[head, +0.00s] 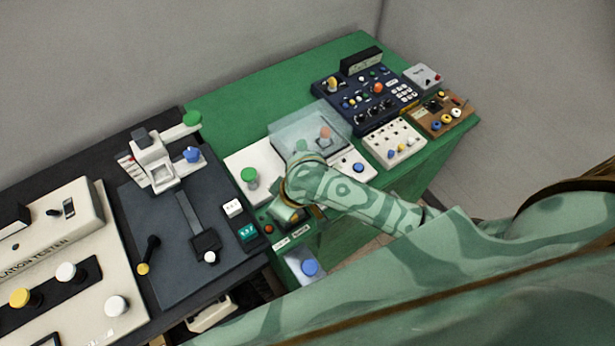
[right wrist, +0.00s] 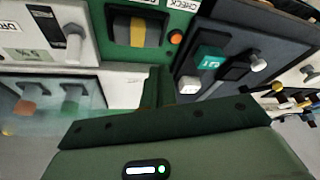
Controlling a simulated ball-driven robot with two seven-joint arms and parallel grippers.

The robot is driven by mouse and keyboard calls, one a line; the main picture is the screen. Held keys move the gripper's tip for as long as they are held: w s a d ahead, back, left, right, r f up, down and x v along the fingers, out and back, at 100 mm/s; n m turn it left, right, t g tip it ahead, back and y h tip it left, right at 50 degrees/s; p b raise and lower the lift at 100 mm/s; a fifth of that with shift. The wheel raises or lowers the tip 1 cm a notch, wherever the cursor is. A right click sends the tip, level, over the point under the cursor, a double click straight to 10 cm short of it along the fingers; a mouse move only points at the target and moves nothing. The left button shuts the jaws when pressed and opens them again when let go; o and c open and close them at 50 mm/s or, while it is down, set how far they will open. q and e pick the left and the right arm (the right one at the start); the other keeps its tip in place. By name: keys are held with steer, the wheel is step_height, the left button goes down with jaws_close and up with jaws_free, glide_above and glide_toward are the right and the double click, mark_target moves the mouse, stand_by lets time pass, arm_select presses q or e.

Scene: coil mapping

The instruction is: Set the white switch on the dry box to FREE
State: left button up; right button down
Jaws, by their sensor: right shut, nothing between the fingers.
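The dry box seems to be the white box (head: 240,162) with a clear cover in the head view. In the right wrist view a white panel at the upper left carries a partly cut-off label that seems to begin "DR" (right wrist: 8,27). In the head view my arm hides this area. My left gripper is out of view.
A green panel with a yellow-striped grey part (right wrist: 137,31) and an orange button (right wrist: 176,37) lies close by. A dark board (head: 165,240) with a microscope-like device (head: 155,160) stands left. A navy control panel (head: 350,105) stands at the back right. Bare green tabletop (head: 240,110) lies behind.

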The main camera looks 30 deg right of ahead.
steer(key=w+d+r+m+g+h, duration=0.2)
steer(key=w+d+r+m+g, duration=0.2)
steer(key=d, duration=0.5)
steer(key=w+r, duration=0.2)
steer(key=shift+w+d+m+g+h+p, duration=0.2)
steer(key=shift+w+m+g+h+p, duration=0.1)
steer(key=shift+w+m+p, duration=0.1)
steer(key=f+b, duration=0.1)
steer(key=f, duration=0.2)
steer(key=f+b, duration=0.2)
steer(key=f, duration=0.1)
steer(key=s+f+b, duration=0.1)
steer(key=f, duration=0.3)
